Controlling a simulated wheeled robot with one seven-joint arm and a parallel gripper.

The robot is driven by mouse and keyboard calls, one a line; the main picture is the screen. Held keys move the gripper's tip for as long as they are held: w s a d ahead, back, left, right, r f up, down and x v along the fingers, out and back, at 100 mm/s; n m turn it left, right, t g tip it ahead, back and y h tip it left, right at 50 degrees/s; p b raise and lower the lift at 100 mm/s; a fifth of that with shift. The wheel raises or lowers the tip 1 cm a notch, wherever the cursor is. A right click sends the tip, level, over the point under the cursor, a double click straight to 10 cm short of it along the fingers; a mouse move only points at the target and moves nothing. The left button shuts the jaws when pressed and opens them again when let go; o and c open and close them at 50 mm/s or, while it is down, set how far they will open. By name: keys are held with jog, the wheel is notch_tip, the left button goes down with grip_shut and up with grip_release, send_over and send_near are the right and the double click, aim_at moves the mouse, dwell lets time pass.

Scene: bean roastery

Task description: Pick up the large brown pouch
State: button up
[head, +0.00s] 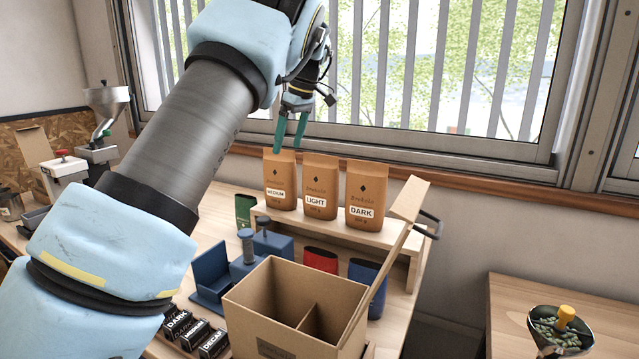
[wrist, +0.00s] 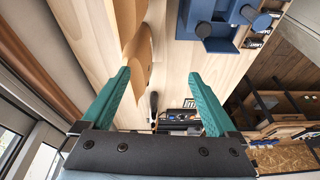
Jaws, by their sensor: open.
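Three brown pouches stand upright in a row on a raised wooden shelf under the window: one labelled MEDIUM (head: 280,178), one LIGHT (head: 319,187) and one DARK (head: 366,196). They look similar in size, so I cannot tell which is the large one. My gripper (head: 288,148) is open, its teal fingers pointing down at the top of the MEDIUM pouch, seemingly with nothing between them. In the wrist view my gripper (wrist: 158,73) has its fingers wide apart. Brown pouch sides (wrist: 138,50) show between and beyond the fingertips, near the left one; their labels are hidden there.
An open divided cardboard box (head: 270,318) stands in front of the shelf, its raised flap near the DARK pouch. A green pouch (head: 245,211), red pouch (head: 321,259), blue pouch (head: 368,280) and blue fixture (head: 212,272) are lower down. The window sill (head: 450,178) runs behind.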

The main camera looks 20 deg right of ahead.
send_near(317, 165)
jog(key=shift+a+t+y, duration=0.1)
jog(key=shift+t+y, duration=0.2)
jog(key=shift+t, duration=0.1)
jog(key=shift+s+d+f+n, duration=0.2)
jog(key=shift+n, duration=0.1)
jog(key=p+x, duration=0.1)
jog(key=x, duration=0.4)
jog(key=shift+p+x, duration=1.4)
jog(key=shift+x, duration=1.15)
jog(key=shift+d, duration=0.15)
grip_shut()
